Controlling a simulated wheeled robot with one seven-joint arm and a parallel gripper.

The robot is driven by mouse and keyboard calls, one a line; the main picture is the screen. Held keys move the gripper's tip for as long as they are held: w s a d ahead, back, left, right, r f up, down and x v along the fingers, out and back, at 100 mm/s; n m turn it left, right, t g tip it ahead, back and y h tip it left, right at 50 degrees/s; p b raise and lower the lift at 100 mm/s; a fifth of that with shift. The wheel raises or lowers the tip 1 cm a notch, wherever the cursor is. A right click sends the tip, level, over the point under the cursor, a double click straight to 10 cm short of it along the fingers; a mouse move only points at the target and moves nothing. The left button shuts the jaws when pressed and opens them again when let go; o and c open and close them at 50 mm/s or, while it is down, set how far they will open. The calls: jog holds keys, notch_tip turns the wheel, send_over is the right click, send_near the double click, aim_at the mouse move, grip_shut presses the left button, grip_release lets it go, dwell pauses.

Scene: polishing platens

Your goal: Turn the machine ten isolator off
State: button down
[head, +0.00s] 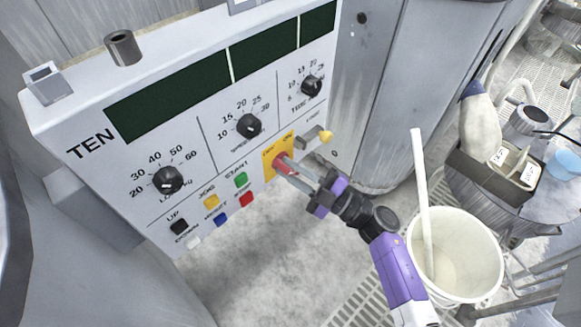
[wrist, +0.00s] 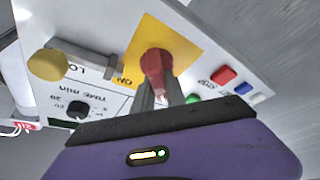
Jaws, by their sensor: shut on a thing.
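The machine panel marked TEN (head: 91,143) fills the left of the head view. Its isolator is a red rotary handle (head: 281,165) on a yellow plate (head: 268,162) at the panel's lower right. My gripper (head: 288,167) reaches in from the lower right and is shut on the red handle. In the wrist view the red handle (wrist: 156,70) stands between my fingers, in front of the yellow plate (wrist: 184,43). The word ON shows at the plate's edge; the rest of its marking is hidden or too small to read.
A yellow knob (head: 326,137) on a grey latch sits just right of the isolator. Coloured push buttons (head: 241,179) and black dials (head: 249,125) are on the same panel. A white bucket (head: 468,232) with a pale stick stands at the right.

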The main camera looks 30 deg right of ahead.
dwell(0.4)
jog(key=c, duration=1.4)
grip_release()
jog(key=shift+o, duration=0.2)
jog(key=v, duration=0.8)
jog(key=shift+p, duration=0.3)
jog(key=shift+w, duration=0.1)
